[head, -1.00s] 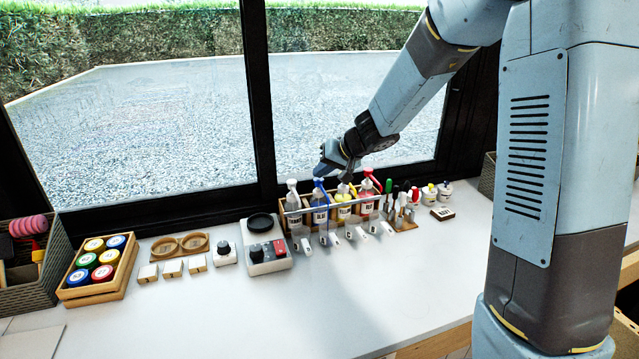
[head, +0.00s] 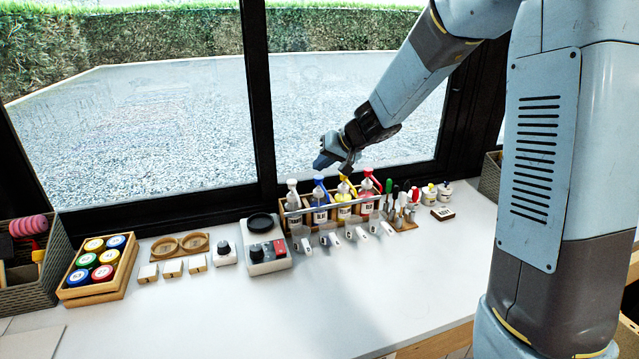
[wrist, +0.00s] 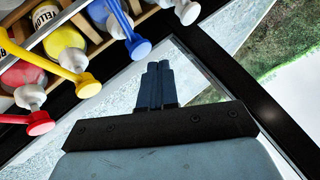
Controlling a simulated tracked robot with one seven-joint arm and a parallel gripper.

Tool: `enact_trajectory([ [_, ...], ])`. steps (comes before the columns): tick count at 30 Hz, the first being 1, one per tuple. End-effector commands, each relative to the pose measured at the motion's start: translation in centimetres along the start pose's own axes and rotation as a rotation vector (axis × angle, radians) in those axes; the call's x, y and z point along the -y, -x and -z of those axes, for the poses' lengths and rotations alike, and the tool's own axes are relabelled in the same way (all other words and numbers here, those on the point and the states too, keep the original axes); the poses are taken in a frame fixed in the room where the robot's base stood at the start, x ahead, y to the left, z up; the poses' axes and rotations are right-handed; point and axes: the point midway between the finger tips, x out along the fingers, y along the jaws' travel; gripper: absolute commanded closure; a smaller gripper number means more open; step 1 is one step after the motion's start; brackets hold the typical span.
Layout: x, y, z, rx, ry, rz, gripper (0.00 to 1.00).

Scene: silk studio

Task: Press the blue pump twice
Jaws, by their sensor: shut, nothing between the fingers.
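The blue pump (head: 319,181) tops a clear bottle in the wooden rack, second from the left between the white pump (head: 292,185) and the yellow pump (head: 343,187). In the wrist view the blue pump (wrist: 123,25) shows at the top, its round blue end left of my fingertips. My gripper (head: 321,162) is above and behind the blue pump in the head view, apart from it. In the wrist view my gripper (wrist: 158,66) has its two dark fingers together, with nothing between them. Much of the blue pump's bottle lies outside the wrist view.
The red pump (head: 367,174) stands at the rack's right, beside several upright tools (head: 402,202). The front of the white table (head: 300,315) is clear.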

Motion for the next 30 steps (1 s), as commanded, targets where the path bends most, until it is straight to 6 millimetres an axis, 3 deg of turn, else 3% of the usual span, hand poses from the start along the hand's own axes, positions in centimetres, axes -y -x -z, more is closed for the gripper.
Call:
enact_trajectory([
  [11,0.1,0.2,0.1,0.000,0.000,0.000,1.00],
  [30,2.6,3.6,2.6,-0.001,0.001,0.001,1.00],
])
